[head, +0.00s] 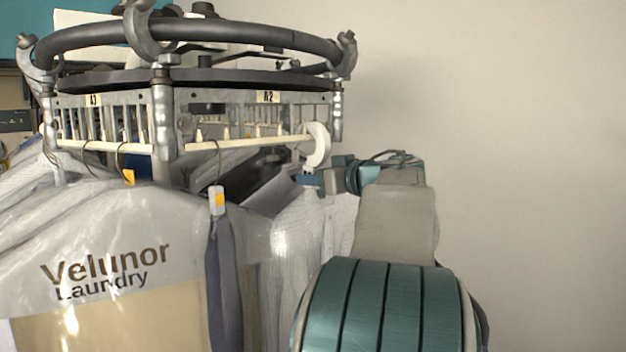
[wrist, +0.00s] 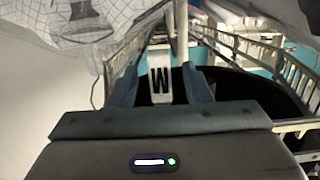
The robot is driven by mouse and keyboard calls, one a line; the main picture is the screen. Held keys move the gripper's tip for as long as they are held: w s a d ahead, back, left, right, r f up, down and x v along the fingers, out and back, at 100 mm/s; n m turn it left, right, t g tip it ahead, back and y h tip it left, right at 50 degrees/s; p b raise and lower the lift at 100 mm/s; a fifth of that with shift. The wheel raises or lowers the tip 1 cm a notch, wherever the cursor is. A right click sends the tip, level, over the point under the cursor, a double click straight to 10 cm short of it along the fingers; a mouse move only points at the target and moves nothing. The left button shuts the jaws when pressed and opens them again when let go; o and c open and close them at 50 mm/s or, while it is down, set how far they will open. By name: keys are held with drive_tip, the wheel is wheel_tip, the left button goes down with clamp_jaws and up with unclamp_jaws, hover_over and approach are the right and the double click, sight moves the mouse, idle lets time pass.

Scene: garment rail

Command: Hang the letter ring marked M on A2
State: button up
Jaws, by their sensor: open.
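The letter ring marked M is a white open hook shape (head: 318,146) in the head view, at the right end of the cream A2 bar (head: 245,142). Its top meets the bar and seems to hang on it; the exact contact is too small to tell. The A2 label (head: 268,97) is on the slotted panel above. My gripper (head: 312,179) is just below the ring, partly hidden by my arm. In the wrist view the ring's white tab with a black M (wrist: 160,84) lies between the two open fingers of my gripper (wrist: 161,88).
Bagged garments (head: 110,260) hang at the left and below the rail, close to my arm. A metal post (head: 337,110) stands right by the ring. The space at the right is clear before a plain wall.

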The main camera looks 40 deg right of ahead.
drive_tip(key=s+r+b, duration=0.1)
drive_tip(key=s+b, duration=0.1)
drive_tip(key=s, duration=1)
drive_tip(key=shift+s+d+r, duration=0.2)
drive_tip(key=shift+d+r, duration=0.2)
drive_tip(key=shift+d, duration=0.05)
drive_tip(key=shift+o, duration=1.2)
drive_tip(key=s+d+p, duration=0.1)
drive_tip(key=s+p, duration=0.2)
drive_tip(key=s, duration=1)
